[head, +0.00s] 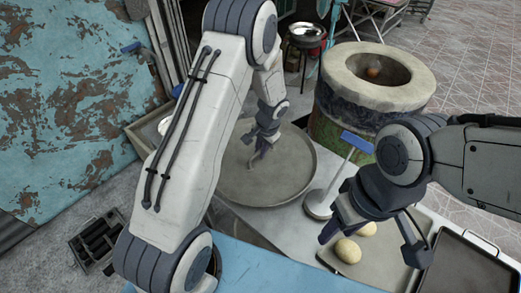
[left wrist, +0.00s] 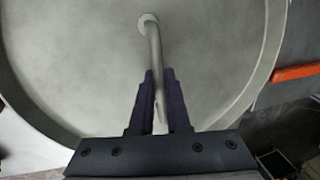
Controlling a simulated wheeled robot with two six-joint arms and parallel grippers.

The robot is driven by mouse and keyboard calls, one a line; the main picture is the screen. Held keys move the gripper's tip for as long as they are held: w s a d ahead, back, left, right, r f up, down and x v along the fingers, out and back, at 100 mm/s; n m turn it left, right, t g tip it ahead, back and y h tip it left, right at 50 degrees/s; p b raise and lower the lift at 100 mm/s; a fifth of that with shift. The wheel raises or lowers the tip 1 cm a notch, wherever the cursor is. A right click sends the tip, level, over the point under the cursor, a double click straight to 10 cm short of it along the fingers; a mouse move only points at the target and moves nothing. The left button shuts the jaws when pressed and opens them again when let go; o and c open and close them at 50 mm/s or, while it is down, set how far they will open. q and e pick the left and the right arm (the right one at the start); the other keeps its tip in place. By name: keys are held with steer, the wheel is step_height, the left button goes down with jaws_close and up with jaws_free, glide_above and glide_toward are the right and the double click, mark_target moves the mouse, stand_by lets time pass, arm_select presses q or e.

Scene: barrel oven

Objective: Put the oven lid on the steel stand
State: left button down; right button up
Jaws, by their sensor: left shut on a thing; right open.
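The oven lid (head: 250,190) is a wide round grey disc with a raised rim and a bent metal handle. It lies flat in the middle of the head view; whether it touches the surface below I cannot tell. My left gripper (head: 262,147) is shut on the lid's handle (left wrist: 155,50), which stands between the fingers (left wrist: 160,100) in the left wrist view. A dark stand with a shiny round top (head: 306,30), perhaps the steel stand, is at the back, left of the oven. My right gripper (head: 372,240) is open and empty above the worktop.
The barrel oven (head: 335,135) stands open behind the worktop. A blue-handled tool with a round disc (head: 318,206) stands right of the lid. Pale dough balls (head: 348,251) and a dark tray (head: 468,268) are at front right. A peeling blue wall (head: 75,100) fills the left.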

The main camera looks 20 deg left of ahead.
mark_target(266, 162)
arm_select(q)
steer(key=c, duration=0.9)
jaws_free()
steer(key=shift+r, duration=0.35)
step_height(266, 162, up, 11)
steer(key=d+b, duration=0.1)
steer(key=d, duration=0.1)
steer(key=s+d+r+m, duration=0.1)
steer(key=s+d+r, duration=0.4)
steer(key=s+d, duration=0.25)
steer(key=s+d+r+m+h, duration=0.1)
steer(key=s+d+r, duration=0.1)
steer(key=s, duration=0.9)
steer(key=s+d+r+m+h, duration=0.1)
steer(key=s+d, duration=0.3)
steer(key=s, duration=0.7)
steer(key=shift+r+g+h, duration=0.4)
steer(key=shift+r+h, duration=0.1)
steer(key=shift+r, duration=0.1)
